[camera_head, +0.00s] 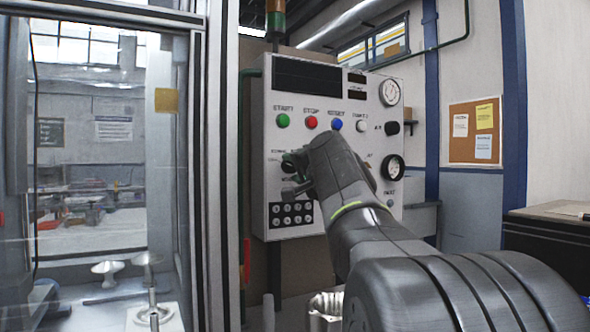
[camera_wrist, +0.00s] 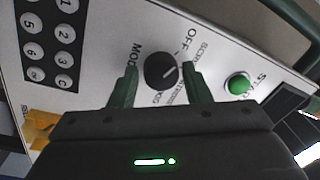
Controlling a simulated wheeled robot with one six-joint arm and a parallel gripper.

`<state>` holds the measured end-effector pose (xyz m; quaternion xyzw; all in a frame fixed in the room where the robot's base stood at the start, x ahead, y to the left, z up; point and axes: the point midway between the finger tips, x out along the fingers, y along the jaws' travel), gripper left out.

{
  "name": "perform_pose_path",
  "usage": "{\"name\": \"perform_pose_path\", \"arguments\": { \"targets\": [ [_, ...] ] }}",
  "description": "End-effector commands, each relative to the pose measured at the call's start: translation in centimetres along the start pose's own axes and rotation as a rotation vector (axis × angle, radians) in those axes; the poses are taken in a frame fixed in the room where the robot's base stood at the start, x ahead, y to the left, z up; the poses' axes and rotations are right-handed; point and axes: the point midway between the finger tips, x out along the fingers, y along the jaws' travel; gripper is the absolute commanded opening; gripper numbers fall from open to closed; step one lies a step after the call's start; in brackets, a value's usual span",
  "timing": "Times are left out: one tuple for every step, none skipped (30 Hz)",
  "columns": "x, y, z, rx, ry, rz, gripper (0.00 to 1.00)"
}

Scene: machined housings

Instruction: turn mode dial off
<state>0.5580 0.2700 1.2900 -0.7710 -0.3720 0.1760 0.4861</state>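The mode dial (camera_wrist: 162,71) is a round black knob on the pale panel. A short light pointer line on it points to the right and slightly up in the wrist view. The word OFF is printed above and right of the dial, with other labels beside it. My gripper (camera_wrist: 158,82) is open, with one green-grey finger on either side of the dial. I cannot tell whether the fingers touch it. In the head view my gripper (camera_head: 289,177) is at the panel's left side and mostly hides the dial.
The control panel (camera_head: 332,82) carries green, red, blue and white buttons, gauges and a keypad (camera_head: 291,214). The green button (camera_wrist: 239,84) is right of my gripper in the wrist view. A glass-walled enclosure (camera_head: 98,150) stands to the left, close to the panel.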

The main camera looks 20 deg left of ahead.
Motion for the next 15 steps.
{"name": "perform_pose_path", "arguments": {
  "targets": [
    [0.0, 0.0, 0.0, 0.0, 0.0, 0.0, 0.54],
    [0.0, 0.0, 0.0, 0.001, 0.0, 0.0, 0.57],
    [0.0, 0.0, 0.0, 0.001, 0.0, 0.0, 0.57],
    [0.0, 0.0, 0.0, 0.001, 0.0, 0.0, 0.57],
    [0.0, 0.0, 0.0, 0.001, 0.0, -0.001, 0.57],
    [0.0, 0.0, 0.0, 0.001, 0.001, -0.001, 0.57],
    [0.0, 0.0, 0.0, 0.001, 0.001, -0.001, 0.57],
    [0.0, 0.0, 0.0, 0.001, 0.001, -0.001, 0.57],
    [0.0, 0.0, 0.0, 0.001, 0.001, -0.001, 0.57],
    [-0.1, 0.0, 0.0, 0.001, 0.001, -0.001, 0.57],
    [-0.2, 0.0, 0.0, 0.001, 0.001, -0.001, 0.57],
    [-0.4, 0.0, -0.1, 0.001, 0.002, -0.001, 0.57],
    [-0.6, 0.0, -0.1, 0.001, 0.002, -0.001, 0.57],
    [-0.9, 0.0, -0.1, 0.001, 0.003, -0.001, 0.57],
    [-1.5, 0.0, -0.1, 0.0, 0.003, -0.001, 0.57]
  ]
}}
